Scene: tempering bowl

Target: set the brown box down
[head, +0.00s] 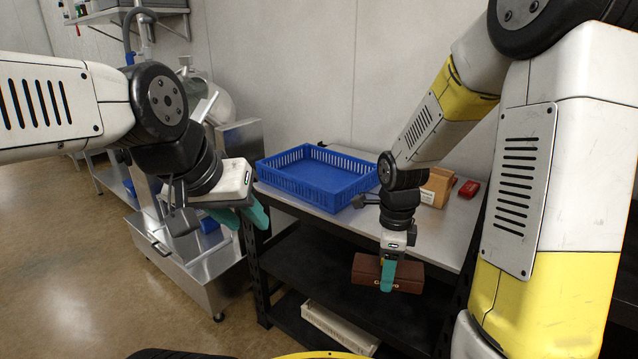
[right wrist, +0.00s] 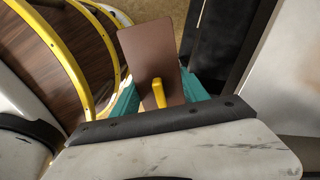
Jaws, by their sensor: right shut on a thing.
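The brown box (head: 364,268) hangs in my right gripper (head: 388,276), in front of the table's front edge in the head view. The gripper's teal fingers are shut around the middle of the box. In the right wrist view the box (right wrist: 146,50) shows as a flat brown face between the teal fingers (right wrist: 160,95), with a small yellow part on it. My left gripper (head: 252,215) is to the left of the table, with teal fingertips; I see no object in it, and its fingers overlap from this side, so its opening is unclear.
The grey table (head: 350,228) holds an empty blue crate (head: 318,178) at its left, and a cardboard box (head: 437,186) and a red item (head: 469,188) at the back right. Its front middle is bare. A steel machine (head: 190,255) stands left; a white tray (head: 340,328) is below.

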